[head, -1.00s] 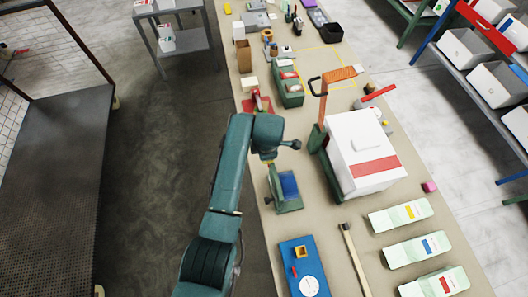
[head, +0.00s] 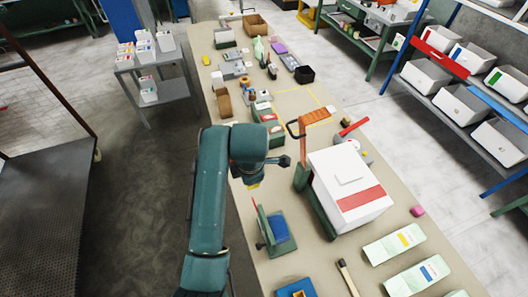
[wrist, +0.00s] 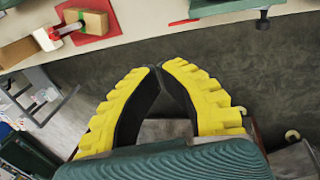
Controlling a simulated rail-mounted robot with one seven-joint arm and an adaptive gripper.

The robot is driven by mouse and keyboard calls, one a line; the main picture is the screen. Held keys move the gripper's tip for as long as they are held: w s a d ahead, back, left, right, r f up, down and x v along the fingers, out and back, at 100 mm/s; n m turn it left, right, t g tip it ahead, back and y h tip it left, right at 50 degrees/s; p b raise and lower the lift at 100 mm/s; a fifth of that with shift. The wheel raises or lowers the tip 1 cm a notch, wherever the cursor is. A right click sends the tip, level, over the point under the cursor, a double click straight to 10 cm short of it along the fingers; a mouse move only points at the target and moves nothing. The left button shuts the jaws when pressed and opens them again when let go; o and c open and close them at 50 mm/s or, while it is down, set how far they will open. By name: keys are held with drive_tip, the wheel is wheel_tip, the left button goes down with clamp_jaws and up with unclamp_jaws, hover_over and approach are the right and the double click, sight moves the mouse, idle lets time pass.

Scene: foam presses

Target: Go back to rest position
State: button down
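My gripper shows in the wrist view (wrist: 160,68) with two yellow fingers and black inner pads. The fingertips meet, and nothing is held between them. Grey floor shows beyond the fingers. In the head view, my teal arm reaches up from the bottom, and only a small yellow part of my gripper (head: 253,185) shows below the wrist. It appears near the left edge of the long beige table (head: 330,262). The rest of the gripper is hidden by the wrist.
A small green press with a blue pad (head: 281,228) stands close to my arm. A larger press (head: 318,212) with an orange handle stands beside a white box (head: 343,172). Flat cartons (head: 395,243) lie at right.

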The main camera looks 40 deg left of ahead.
drive_tip(key=w+d+r+m+t+p, duration=0.1)
drive_tip(key=w+d+r+m+p, duration=0.15)
drive_tip(key=d, duration=0.55)
drive_tip(key=w+d+r+m+t+p, duration=0.2)
drive_tip(key=w+d+r+p, duration=0.15)
drive_tip(key=d, duration=0.45)
drive_tip(key=w+d+r+m+t+p, duration=0.1)
drive_tip(key=d+r+m+t, duration=0.3)
drive_tip(key=r, duration=0.3)
drive_tip(key=w+d+r+m+t+p, duration=0.1)
drive_tip(key=d+r+m+t, duration=0.15)
drive_tip(key=d+r, duration=0.45)
drive_tip(key=s+d+r+m+t+h, duration=0.1)
drive_tip(key=s+r+m+t, duration=0.2)
drive_tip(key=r+m, duration=0.3)
drive_tip(key=s+d+r+m+t+h, duration=0.1)
drive_tip(key=s+r+m+t, duration=0.3)
drive_tip(key=r, duration=0.8)
drive_tip(key=s+d+r+m+t+h, duration=0.1)
drive_tip(key=s+d+r+m+t, duration=0.2)
drive_tip(key=s+r+m, duration=0.3)
wheel_tip(320, 180, up, 3)
drive_tip(key=shift+s+f+m+t, duration=0.15)
drive_tip(key=shift+m+t, duration=0.4)
drive_tip(key=shift+m, duration=0.65)
